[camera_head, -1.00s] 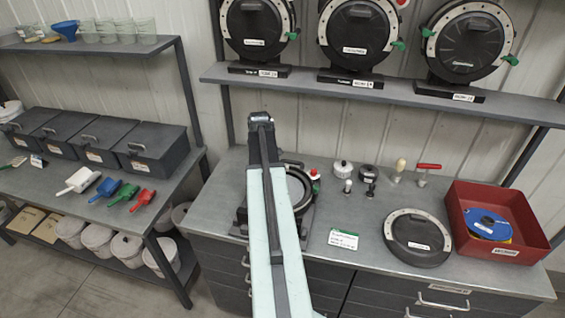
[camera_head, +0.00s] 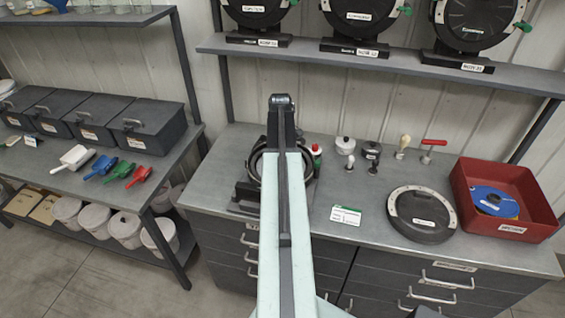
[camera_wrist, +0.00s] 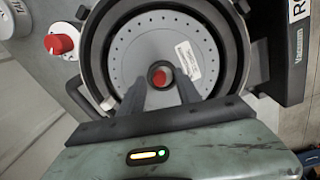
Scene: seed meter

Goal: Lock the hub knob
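The open seed meter shows in the wrist view, with a black round housing (camera_wrist: 92,58) around a grey disc (camera_wrist: 125,62) that has a ring of small holes. The red hub knob (camera_wrist: 161,77) sits at the disc's centre inside a dark collar. My gripper (camera_wrist: 161,84) is over the disc; its two dark fingers are apart, one on each side of the hub, with no visible grip on the knob. I cannot tell how far above the disc the fingertips are. In the head view my arm hides most of the meter (camera_head: 248,190) on the bench.
A red knob on a white base (camera_wrist: 60,43) is beside the housing in the wrist view. On the bench, a round black cover (camera_head: 423,213), a red bin (camera_head: 478,217) holding a blue disc (camera_head: 494,201), a card (camera_head: 346,215) and several small tools stand to the right.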

